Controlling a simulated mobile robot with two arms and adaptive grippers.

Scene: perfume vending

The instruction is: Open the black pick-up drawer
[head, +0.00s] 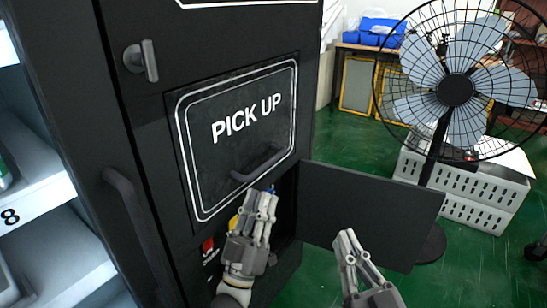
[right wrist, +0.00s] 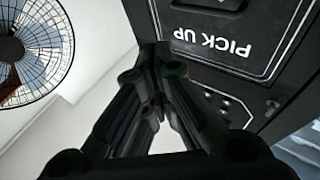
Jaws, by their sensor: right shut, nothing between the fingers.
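The black pick-up drawer (head: 205,165), with a white "PICK UP" label and outline, is on the machine's front in the head view. Its dark bar handle (head: 258,162) is at the lower right of the panel. The panel looks flush with the front. It also shows upside down in the right wrist view (right wrist: 190,30). My left gripper (head: 266,200) is just below the handle, overlapping the panel's lower edge; its fingers are close together, and contact cannot be told. My right gripper (head: 346,236) is shut and empty, lower right of the drawer, in front of an open black door.
The open black door (head: 375,212) sticks out to the right below the drawer. A latch (head: 142,60) and a long handle (head: 128,220) are on the machine's left. A fan (head: 455,90) and white crates (head: 480,205) stand at right on green floor.

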